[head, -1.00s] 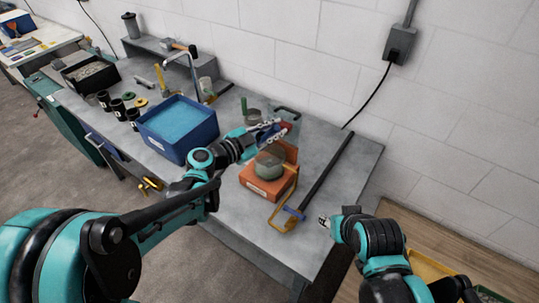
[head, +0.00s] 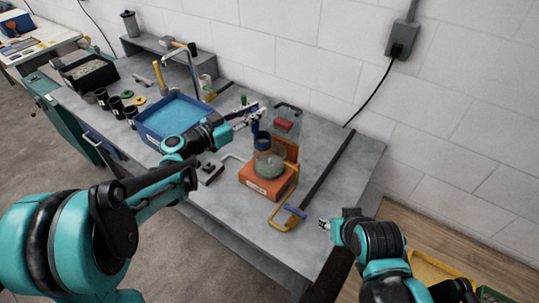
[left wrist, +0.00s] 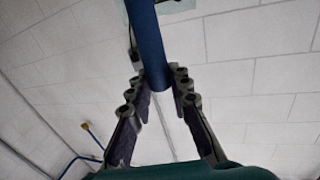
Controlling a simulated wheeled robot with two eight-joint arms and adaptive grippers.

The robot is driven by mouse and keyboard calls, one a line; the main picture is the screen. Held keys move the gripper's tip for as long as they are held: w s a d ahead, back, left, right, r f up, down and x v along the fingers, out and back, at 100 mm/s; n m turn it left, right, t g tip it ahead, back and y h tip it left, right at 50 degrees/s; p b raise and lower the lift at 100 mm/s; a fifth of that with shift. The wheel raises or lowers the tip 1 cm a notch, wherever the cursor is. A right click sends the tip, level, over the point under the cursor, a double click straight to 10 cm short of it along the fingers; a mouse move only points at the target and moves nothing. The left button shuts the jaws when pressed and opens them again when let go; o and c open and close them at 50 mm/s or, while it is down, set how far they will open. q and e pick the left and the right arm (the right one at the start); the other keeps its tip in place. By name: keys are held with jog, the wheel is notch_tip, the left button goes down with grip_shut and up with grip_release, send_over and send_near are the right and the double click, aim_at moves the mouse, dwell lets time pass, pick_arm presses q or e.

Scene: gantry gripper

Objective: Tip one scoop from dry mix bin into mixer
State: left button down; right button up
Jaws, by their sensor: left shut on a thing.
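The mixer (head: 258,182) is an orange unit carrying a clear round bowl (head: 271,168) with greenish contents. My left gripper (head: 258,112) is above the bench, behind and left of the mixer. It is shut on a blue scoop handle, clear in the left wrist view (left wrist: 147,40). A dark blue cup (head: 262,142), apparently the scoop head, shows just behind the bowl; its contents cannot be seen. My right gripper (head: 324,223) hangs at the bench's front right edge; its fingers are too small to judge.
A clear container with something red (head: 284,122) stands behind the mixer. A long dark bar (head: 327,172) lies to the right.

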pick_arm(q)
jog(key=shift+r, duration=0.1)
jog(key=shift+a, duration=0.15)
jog(key=shift+w, duration=0.1)
notch_tip(320, 180, up, 5)
jog(key=p, duration=0.3)
jog(key=shift+p, duration=0.3)
dwell(0.3)
